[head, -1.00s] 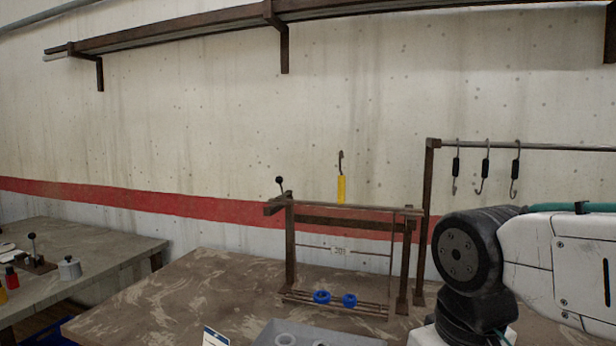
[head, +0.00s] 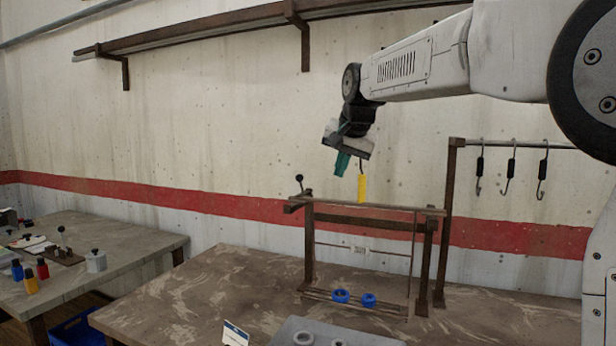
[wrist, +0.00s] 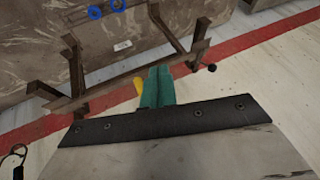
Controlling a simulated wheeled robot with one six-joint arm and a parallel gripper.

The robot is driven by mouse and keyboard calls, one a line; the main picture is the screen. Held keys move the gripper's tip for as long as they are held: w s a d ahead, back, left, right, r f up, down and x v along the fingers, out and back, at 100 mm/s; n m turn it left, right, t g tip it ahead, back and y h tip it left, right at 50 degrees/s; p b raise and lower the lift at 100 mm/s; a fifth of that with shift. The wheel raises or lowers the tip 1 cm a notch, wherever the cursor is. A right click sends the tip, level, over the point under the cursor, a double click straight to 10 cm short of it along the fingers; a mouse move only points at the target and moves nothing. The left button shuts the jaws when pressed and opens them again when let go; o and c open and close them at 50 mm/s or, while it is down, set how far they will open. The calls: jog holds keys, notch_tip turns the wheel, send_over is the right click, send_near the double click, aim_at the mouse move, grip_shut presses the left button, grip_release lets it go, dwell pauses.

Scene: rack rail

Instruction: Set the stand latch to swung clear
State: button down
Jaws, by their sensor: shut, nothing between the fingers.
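A dark brown stand (head: 375,224) stands on the stone-patterned table. A short lever with a black ball knob, which looks like the stand latch (head: 299,179), sticks up at the left end of its top rail. The knob also shows in the wrist view (wrist: 211,67), right of my fingers. My gripper (head: 342,165) has teal fingers, shut and empty, pointing down above the stand's top. It is to the right of the knob and higher in the head view, apart from it. The fingers also show in the wrist view (wrist: 157,78).
A yellow-handled hook (head: 362,188) is close to the right of my fingers. Blue rings (head: 341,296) sit on the stand's low rail. Several black-gripped hooks (head: 511,168) hang from a rail at right. A grey tray (head: 290,333) is in front. A side table (head: 130,240) is at left.

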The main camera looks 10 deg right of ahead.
jog(key=w+r+m+t, duration=0.1)
jog(key=w+r, duration=0.1)
jog(key=w, duration=0.7)
jog(key=shift+w+m, duration=0.3)
jog(key=w+a+f, duration=0.3)
jog(key=w+f, duration=0.4)
jog(key=w, duration=0.2)
jog(key=shift+w, duration=0.15)
